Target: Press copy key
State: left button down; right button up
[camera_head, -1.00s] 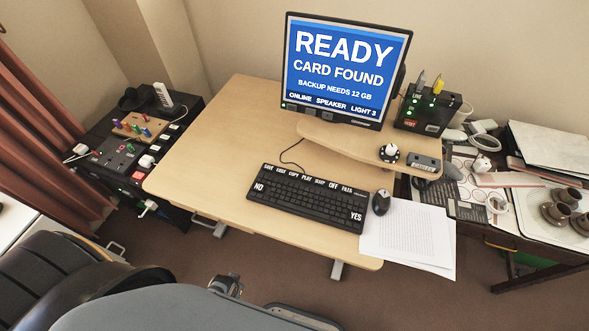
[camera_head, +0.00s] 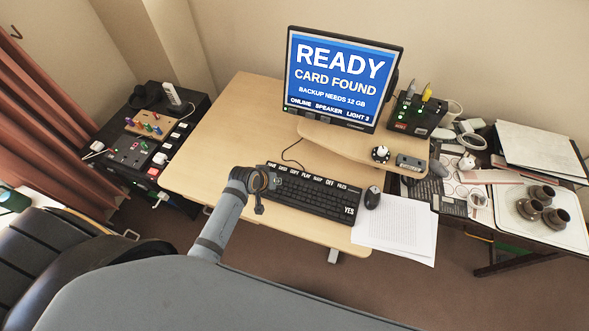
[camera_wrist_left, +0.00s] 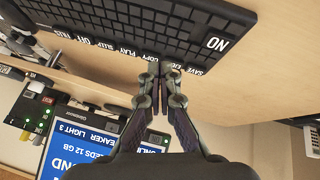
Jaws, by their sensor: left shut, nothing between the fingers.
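The black keyboard (camera_head: 310,195) lies on the wooden desk, with white-labelled keys along its far edge. The copy key (camera_head: 294,171) is between the edit and play keys; it also shows in the left wrist view (camera_wrist_left: 150,57). My left gripper (camera_head: 259,205) is over the keyboard's left end and covers the NO key in the head view. In the left wrist view its fingers (camera_wrist_left: 160,78) are shut and empty, with the tips near the copy and edit labels. I cannot tell how high above the keys they are. My right gripper is not in view.
The monitor (camera_head: 341,80) reads READY, CARD FOUND. A raised shelf (camera_head: 340,139) with a white-topped knob (camera_head: 380,153) stands behind the keyboard. A mouse (camera_head: 372,197) and papers (camera_head: 400,232) lie to its right. The desk's left part is clear.

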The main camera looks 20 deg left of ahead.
aim_at(293, 174)
pick_arm(q)
jog(key=w+d+r+n+t+h, duration=0.1)
jog(key=w+d+r+n+t, duration=0.1)
jog(key=w, duration=0.8)
jog(key=shift+d+r+n+p, duration=0.4)
jog(key=shift+d+r+p, duration=0.05)
jog(key=shift+r, duration=0.2)
jog(key=shift+f, duration=0.1)
notch_tip(293, 174, down, 8)
jog(key=b, duration=0.7)
jog(key=shift+b, duration=0.35)
jog(key=shift+f+b, duration=0.3)
jog(key=shift+f, duration=0.05)
jog(key=shift+f, duration=0.1)
jog(key=shift+f, duration=0.3)
